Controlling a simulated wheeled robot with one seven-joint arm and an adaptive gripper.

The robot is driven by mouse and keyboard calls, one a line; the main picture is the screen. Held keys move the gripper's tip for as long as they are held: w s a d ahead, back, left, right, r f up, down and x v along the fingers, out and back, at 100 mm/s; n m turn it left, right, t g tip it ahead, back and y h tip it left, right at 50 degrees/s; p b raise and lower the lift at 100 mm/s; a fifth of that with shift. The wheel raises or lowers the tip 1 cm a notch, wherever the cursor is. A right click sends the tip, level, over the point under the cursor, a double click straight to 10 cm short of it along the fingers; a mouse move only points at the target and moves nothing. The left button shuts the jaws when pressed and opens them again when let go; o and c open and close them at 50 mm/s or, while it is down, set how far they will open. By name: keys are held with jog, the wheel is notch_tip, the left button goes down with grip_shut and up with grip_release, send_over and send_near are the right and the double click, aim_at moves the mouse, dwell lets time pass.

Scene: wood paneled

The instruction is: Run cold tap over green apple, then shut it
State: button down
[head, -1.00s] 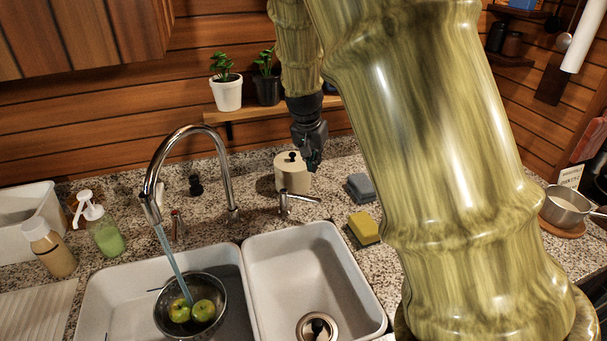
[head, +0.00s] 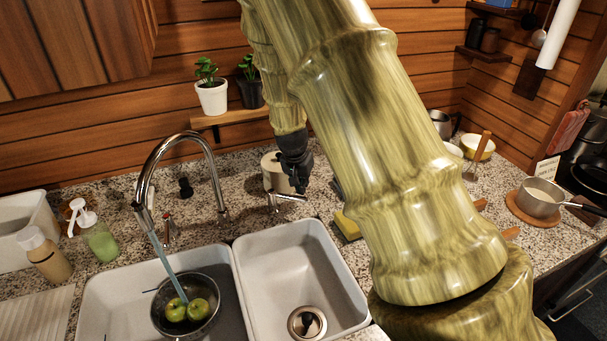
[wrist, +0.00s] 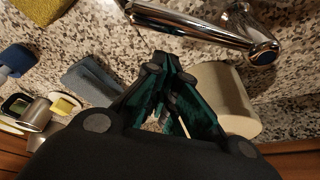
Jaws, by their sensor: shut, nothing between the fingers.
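Water runs from the tall chrome tap (head: 178,140) into a dark bowl (head: 212,325) in the left sink basin. Two green apples sit in the bowl, a left one (head: 175,310) and a right one (head: 198,309); the stream falls between or onto them. A chrome lever handle (head: 285,198) stands right of the spout; it also shows in the wrist view (wrist: 205,24). A second handle with a red mark (head: 169,230) is left of the spout. My gripper (head: 300,187) is shut and empty, pointing down close by the right lever's end. I cannot tell whether they touch.
A cream canister (head: 271,172) stands right behind the lever, close to my gripper; it also shows in the wrist view (wrist: 222,100). A yellow sponge (head: 347,226) lies to the right. The right basin (head: 290,270) is empty. Soap bottles (head: 100,240) stand at the left.

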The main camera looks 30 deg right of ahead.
jog(key=shift+s+a+r, duration=0.35)
jog(key=shift+s+a, duration=0.35)
jog(key=shift+a, duration=0.15)
jog(key=shift+s+a+m, duration=0.1)
jog(key=shift+s+m, duration=0.05)
jog(key=shift+m, duration=0.15)
